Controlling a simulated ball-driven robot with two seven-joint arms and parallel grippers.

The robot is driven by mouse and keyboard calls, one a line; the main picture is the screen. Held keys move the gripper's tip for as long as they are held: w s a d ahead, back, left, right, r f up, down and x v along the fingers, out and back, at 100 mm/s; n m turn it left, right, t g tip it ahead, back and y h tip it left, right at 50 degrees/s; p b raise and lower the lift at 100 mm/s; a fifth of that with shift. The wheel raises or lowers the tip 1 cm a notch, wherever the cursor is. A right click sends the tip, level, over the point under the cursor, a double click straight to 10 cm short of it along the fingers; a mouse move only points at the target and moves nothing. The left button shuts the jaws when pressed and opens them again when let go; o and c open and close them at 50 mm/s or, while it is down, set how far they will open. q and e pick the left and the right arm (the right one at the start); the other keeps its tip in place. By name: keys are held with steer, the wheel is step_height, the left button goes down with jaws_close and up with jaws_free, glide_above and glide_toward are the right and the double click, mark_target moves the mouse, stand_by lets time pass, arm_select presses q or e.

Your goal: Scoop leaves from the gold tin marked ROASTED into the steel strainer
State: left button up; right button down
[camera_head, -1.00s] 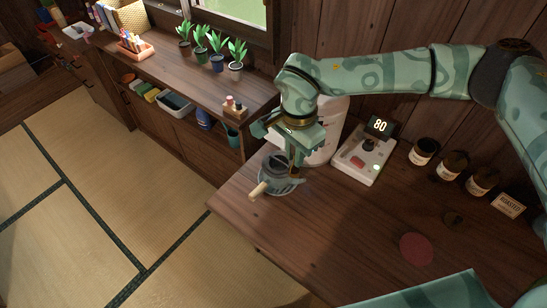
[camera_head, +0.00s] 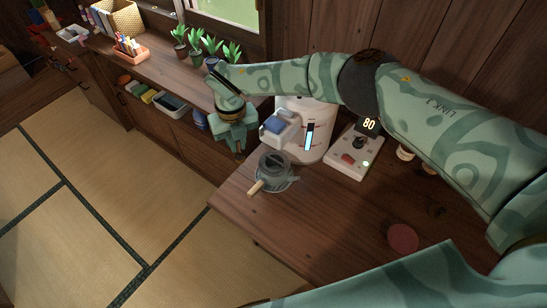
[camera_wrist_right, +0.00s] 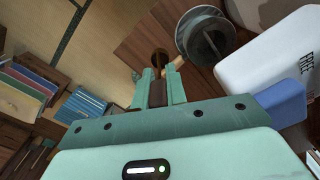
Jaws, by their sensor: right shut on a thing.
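My right gripper (camera_head: 238,152) hangs left of the white dispenser, beyond the table's left edge in the picture. In the right wrist view its fingers (camera_wrist_right: 158,88) are shut on a dark brown piece with a rounded end (camera_wrist_right: 160,58), perhaps a wooden scoop; whether it holds leaves I cannot tell. A grey round vessel (camera_head: 275,172) with a pale wooden handle stands at the table's left corner; it also shows in the right wrist view (camera_wrist_right: 205,36). The steel strainer seems to be on it, but I cannot separate the two clearly. The ROASTED tin is not visible. My left gripper is out of view.
The white dispenser (camera_head: 318,140) stands close behind the vessel, with a control box (camera_head: 350,155) reading 80 to its right. A red disc (camera_head: 403,238) lies on the table (camera_head: 320,225). Potted plants (camera_head: 197,43) line the shelf (camera_head: 150,68). My right arm covers the table's back right.

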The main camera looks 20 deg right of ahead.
steer(key=m, duration=0.3)
steer(key=shift+w, duration=0.4)
steer(key=shift+r+p, duration=0.55)
steer(key=shift+p, duration=0.1)
steer(key=d+r+y+p, duration=0.4)
steer(key=d+r+p, duration=0.2)
steer(key=r+p, duration=0.3)
steer(key=shift+s+r+t+p, duration=0.3)
steer(key=shift+s+r+p, duration=0.05)
steer(key=shift+s+r, duration=0.15)
steer(key=shift+d+r+y, duration=0.5)
steer(key=shift+r, duration=0.3)
